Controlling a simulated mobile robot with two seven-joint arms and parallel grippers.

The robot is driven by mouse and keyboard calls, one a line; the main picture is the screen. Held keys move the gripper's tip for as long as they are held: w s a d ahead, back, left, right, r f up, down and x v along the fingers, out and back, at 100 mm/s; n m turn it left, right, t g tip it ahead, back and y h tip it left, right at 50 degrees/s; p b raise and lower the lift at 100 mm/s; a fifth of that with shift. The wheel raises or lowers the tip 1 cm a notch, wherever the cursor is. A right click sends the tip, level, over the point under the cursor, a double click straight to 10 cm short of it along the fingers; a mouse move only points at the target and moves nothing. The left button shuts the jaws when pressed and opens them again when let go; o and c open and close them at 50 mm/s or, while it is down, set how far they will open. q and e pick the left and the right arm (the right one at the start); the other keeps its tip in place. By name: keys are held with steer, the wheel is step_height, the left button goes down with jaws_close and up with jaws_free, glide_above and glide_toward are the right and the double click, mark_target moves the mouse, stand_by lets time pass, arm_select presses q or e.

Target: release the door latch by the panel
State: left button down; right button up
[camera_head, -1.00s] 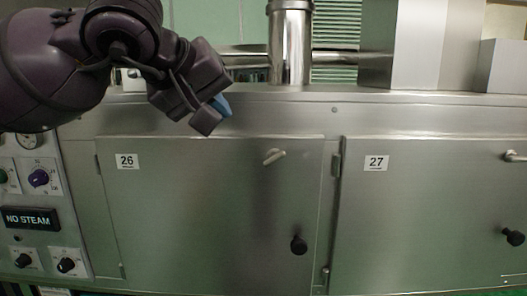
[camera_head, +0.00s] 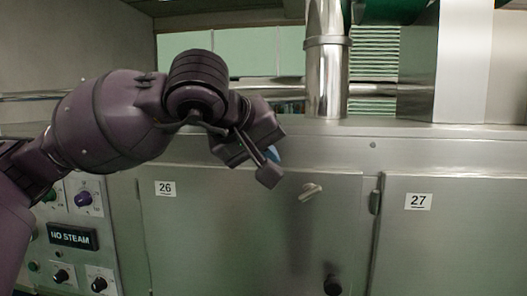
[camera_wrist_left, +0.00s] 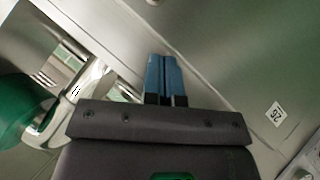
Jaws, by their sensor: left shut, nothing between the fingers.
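Door 26 (camera_head: 220,240) is a flat steel door, closed, with a small silver latch handle (camera_head: 311,191) near its top right and a black knob (camera_head: 332,286) below, partly cut off by the lower edge. My left gripper (camera_head: 275,155) is just above and left of the latch, near the top edge of the door, apart from it. In the left wrist view its two blue fingers (camera_wrist_left: 166,78) lie side by side, shut and empty. The latch does not show there. My right gripper is in neither view.
The control panel (camera_head: 70,215) with dials and a "NO STEAM" sign (camera_head: 73,237) is left of the door, partly behind my left arm. Door 27 (camera_head: 450,245) is to the right. A vertical steel pipe (camera_head: 326,75) rises behind the top ledge. The door front is otherwise clear.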

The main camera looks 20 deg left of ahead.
mark_target(302, 195)
arm_select(q)
steer(key=x, duration=0.6)
steer(key=shift+f, duration=0.15)
steer(key=shift+w+d+f, duration=0.2)
steer(key=shift+d+f, duration=0.45)
steer(key=shift+f, duration=0.3)
steer(key=shift+w+d+f, duration=0.15)
steer(key=shift+d+f, duration=0.25)
steer(key=shift+f, duration=0.25)
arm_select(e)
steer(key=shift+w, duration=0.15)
arm_select(q)
steer(key=shift+w+f+b, duration=0.15)
steer(key=shift+f+b, duration=0.05)
steer(key=shift+b, duration=0.2)
steer(key=shift+a+b, duration=0.1)
steer(key=shift+b, duration=0.2)
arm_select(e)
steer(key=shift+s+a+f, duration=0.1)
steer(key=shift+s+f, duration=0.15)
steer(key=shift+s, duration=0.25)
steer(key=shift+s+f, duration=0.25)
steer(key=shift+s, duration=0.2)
